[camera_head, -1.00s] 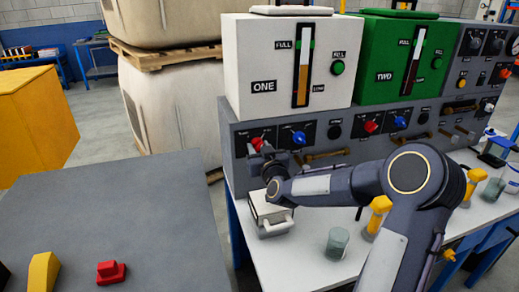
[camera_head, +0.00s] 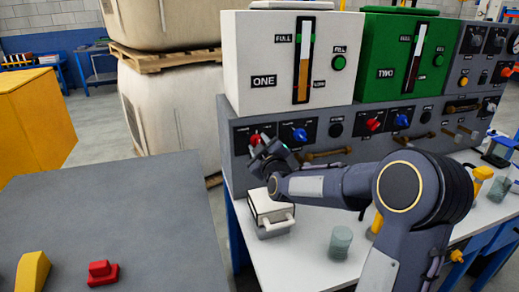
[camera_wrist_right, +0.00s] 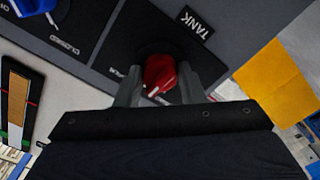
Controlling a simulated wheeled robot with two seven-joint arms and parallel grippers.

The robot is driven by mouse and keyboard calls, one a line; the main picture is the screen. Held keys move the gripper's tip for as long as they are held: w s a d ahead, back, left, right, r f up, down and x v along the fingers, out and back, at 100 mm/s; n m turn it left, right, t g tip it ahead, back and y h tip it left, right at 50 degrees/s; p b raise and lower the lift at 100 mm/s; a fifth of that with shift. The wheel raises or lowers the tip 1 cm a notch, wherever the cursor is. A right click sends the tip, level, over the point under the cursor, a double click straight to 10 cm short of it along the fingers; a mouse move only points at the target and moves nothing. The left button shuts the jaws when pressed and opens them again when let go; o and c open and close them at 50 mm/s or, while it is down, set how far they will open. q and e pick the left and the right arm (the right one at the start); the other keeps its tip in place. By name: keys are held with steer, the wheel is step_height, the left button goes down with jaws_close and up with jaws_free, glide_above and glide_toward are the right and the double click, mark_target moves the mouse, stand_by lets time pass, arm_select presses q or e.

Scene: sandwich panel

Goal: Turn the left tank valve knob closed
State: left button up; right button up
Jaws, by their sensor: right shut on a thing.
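The left tank's red valve knob (camera_head: 255,138) is on the grey panel below the white tank marked ONE (camera_head: 262,64). It also shows in the right wrist view (camera_wrist_right: 159,74), next to a TANK label, with a white line on its face. My right gripper (camera_head: 262,146) is at this knob, and its fingers stand on both sides of it in the wrist view (camera_wrist_right: 160,82). The gripper is shut on the knob. It hides part of the knob and its label in the head view. My left gripper is not in view.
A blue knob (camera_head: 300,134) sits just right of the red one. A brass handle (camera_head: 326,154) is below it. A white box with a handle (camera_head: 270,212) and a glass jar (camera_head: 340,242) stand on the white bench under my right arm. A green tank (camera_head: 400,55) is to the right.

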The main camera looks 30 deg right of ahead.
steer(key=shift+n, duration=4.8)
steer(key=o, duration=1)
steer(key=shift+s, duration=0.1)
steer(key=v, duration=0.7)
steer(key=shift+s+p, duration=0.3)
steer(key=shift+s, duration=0.05)
